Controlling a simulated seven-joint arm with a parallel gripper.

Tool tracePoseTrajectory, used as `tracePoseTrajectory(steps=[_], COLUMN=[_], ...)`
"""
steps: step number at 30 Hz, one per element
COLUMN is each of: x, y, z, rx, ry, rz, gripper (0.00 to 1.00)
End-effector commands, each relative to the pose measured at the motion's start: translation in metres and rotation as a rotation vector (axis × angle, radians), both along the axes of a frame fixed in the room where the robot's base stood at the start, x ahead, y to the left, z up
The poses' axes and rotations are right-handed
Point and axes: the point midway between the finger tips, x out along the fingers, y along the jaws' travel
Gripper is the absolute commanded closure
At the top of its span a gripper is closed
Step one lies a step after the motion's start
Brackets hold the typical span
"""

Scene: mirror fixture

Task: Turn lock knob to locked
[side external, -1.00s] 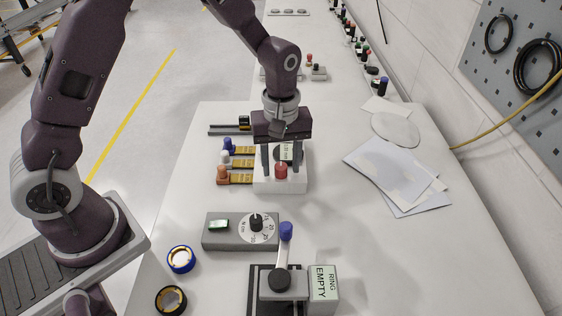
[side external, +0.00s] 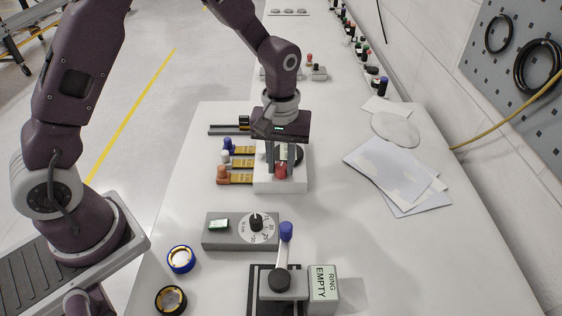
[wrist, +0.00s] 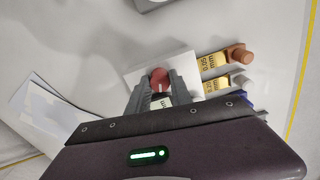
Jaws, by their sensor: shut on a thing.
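The red lock knob (side external: 281,171) stands on the front of a white fixture block (side external: 283,187), behind the grey timer box. My gripper (side external: 280,172) points down over the block, with its fingers on either side of the knob. In the wrist view the two grey fingers (wrist: 158,92) are closed on the red knob (wrist: 159,77), which shows between the tips. A round dark part and a label on the block are partly hidden behind the fingers. The knob's lock marking cannot be read.
Orange, white and blue-ended yellow tabs (side external: 240,165) stick out left of the block. In front are a grey box with a dial (side external: 240,231), a lever fixture with a blue-tipped handle (side external: 286,232) and two rings (side external: 181,259). Papers (side external: 395,178) lie right; table between is clear.

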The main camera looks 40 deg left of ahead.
Motion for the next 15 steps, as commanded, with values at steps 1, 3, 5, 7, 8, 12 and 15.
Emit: tracePoseTrajectory(steps=[1, 3, 5, 7, 8, 12, 15], x=[0.0004, 0.0005, 0.0004, 0.0004, 0.0004, 0.0005, 0.0006], y=[-0.0001, 0.0002, 0.0002, -0.0001, -0.0001, 0.0001, 0.0002], z=[0.0005, 0.0005, 0.0005, 0.0005, 0.0005, 0.0005, 0.0006], rx=[-0.001, 0.000, 0.000, -0.002, -0.002, 0.000, -0.001], ry=[-0.001, -0.001, -0.001, -0.001, -0.001, -0.001, -0.002], rz=[-0.039, -0.106, -0.165, -0.231, -0.259, -0.393, -0.487], gripper=[1.00, 1.00, 1.00, 1.00, 1.00, 1.00, 1.00])
